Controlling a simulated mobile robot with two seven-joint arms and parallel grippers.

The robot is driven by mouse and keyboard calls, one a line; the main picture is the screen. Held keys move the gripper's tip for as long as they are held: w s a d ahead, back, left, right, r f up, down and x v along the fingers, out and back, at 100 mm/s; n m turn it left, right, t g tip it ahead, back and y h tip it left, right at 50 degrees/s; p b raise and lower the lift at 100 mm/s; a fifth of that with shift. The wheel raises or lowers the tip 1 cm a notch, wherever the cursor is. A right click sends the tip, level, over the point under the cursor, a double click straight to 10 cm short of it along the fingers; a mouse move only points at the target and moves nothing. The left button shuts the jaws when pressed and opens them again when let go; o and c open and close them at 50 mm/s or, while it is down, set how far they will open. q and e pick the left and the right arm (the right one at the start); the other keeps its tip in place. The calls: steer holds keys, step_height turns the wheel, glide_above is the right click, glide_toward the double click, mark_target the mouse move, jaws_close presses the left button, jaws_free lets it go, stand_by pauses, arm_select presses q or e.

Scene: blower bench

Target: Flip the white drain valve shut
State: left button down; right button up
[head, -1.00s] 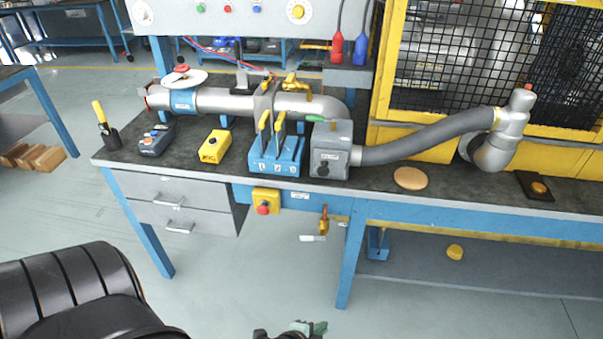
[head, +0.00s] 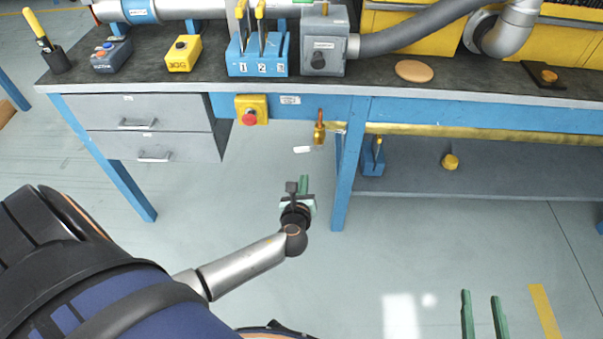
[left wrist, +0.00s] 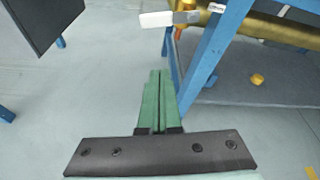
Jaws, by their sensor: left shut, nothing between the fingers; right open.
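The drain valve is a brass body (head: 319,133) hanging under the front edge of the bench. Its white handle (head: 302,149) points left, roughly level, and also shows at the top of the left wrist view (left wrist: 156,19). My left gripper (head: 303,182) is shut and empty, below the handle and apart from it in the head view. Its green fingers (left wrist: 158,85) point up toward the valve in the left wrist view, with a gap between. My right gripper (head: 483,295) is open and empty at the lower right; only its two green fingers show.
A blue bench leg (head: 349,165) stands just right of the valve. A red emergency button on a yellow box (head: 251,110) and grey drawers (head: 150,130) are to the left. A low shelf (head: 480,183) holds a yellow knob (head: 450,161). Floor in front is clear.

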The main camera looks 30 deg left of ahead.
mark_target(302, 149)
step_height(302, 149, up, 14)
steer(key=n+t+y+b, duration=0.2)
steer(key=n+t+y, duration=0.1)
steer(key=t, duration=0.3)
arm_select(q)
steer(key=w+a+r+p, duration=0.1)
steer(key=w+a, duration=0.2)
steer(key=w, duration=0.2)
steer(key=shift+a+r, duration=0.35)
arm_select(e)
step_height(302, 149, down, 8)
steer(key=w+m+g+h, duration=0.1)
steer(key=m+g+h, duration=0.1)
steer(key=g, duration=0.1)
steer(key=shift+f, duration=0.15)
steer(key=shift+w+a, duration=0.1)
